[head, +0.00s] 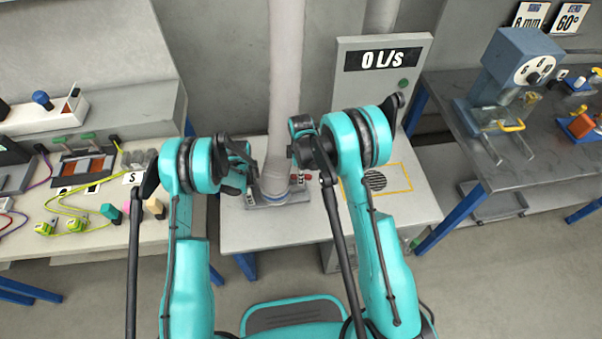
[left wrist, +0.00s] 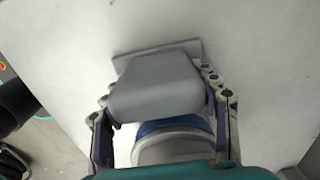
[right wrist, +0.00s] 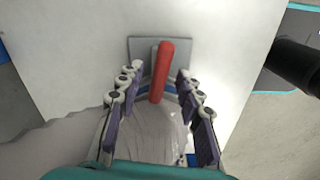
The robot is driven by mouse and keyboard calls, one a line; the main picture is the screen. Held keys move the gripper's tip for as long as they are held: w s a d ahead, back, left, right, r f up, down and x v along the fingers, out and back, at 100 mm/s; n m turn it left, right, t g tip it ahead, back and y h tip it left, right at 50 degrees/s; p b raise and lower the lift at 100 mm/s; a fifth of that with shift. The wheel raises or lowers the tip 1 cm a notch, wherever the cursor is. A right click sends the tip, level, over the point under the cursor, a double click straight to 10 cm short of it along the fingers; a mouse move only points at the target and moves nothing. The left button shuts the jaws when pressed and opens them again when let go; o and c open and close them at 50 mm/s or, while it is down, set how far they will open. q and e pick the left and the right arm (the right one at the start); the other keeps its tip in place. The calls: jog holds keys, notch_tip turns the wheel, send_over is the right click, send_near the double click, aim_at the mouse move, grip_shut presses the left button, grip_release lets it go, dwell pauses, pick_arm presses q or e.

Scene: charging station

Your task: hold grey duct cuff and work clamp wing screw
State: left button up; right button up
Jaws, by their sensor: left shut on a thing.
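The pale duct (head: 285,90) comes down onto a grey plate (head: 262,204) on the middle table, with a blue band at its lower end. In the left wrist view, my left gripper (left wrist: 160,95) is shut on a grey block-like piece that looks like the grey duct cuff (left wrist: 158,88). The blue-banded duct end (left wrist: 172,135) lies just below it. My right gripper (right wrist: 158,78) is open around the red wing screw handle (right wrist: 162,72), with a gap on each side. In the head view, the arms partly hide both gripper tips.
A cabinet with a "0 L/s" display (head: 382,60) stands behind the table on the right. A yellow-outlined round grille (head: 375,180) is on the tabletop. A left bench (head: 100,235) holds cables; a right bench (head: 520,160) holds a blue machine (head: 515,70).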

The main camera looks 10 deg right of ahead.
grip_shut()
jog(key=shift+m, duration=0.4)
jog(key=m, duration=0.3)
jog(key=shift+m, duration=0.4)
jog(key=m, duration=0.4)
jog(key=shift+m, duration=0.3)
jog(key=m, duration=0.5)
jog(key=shift+m, duration=2.3)
